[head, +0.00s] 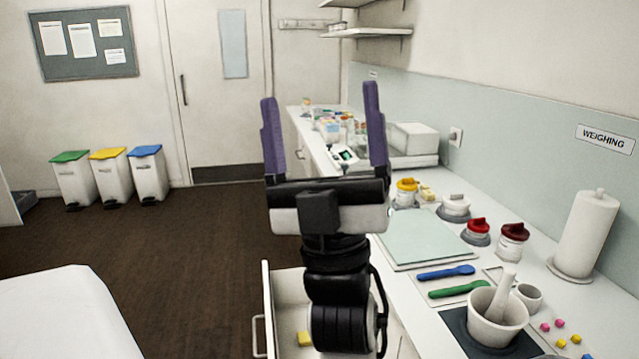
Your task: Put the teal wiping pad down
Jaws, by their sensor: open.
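My gripper (320,93) is raised in the middle of the head view, its two purple fingers wide apart. Nothing shows between them. I cannot make out a small teal wiping pad for certain. A flat pale teal sheet (430,238) lies on the white counter, to the right of my gripper and lower in the picture; I cannot tell whether it is the pad. My arm hides part of the counter edge and of the open drawer.
An open drawer (286,310) holds a yellow block (304,339). Bins stand at the far left; the floor between is clear.

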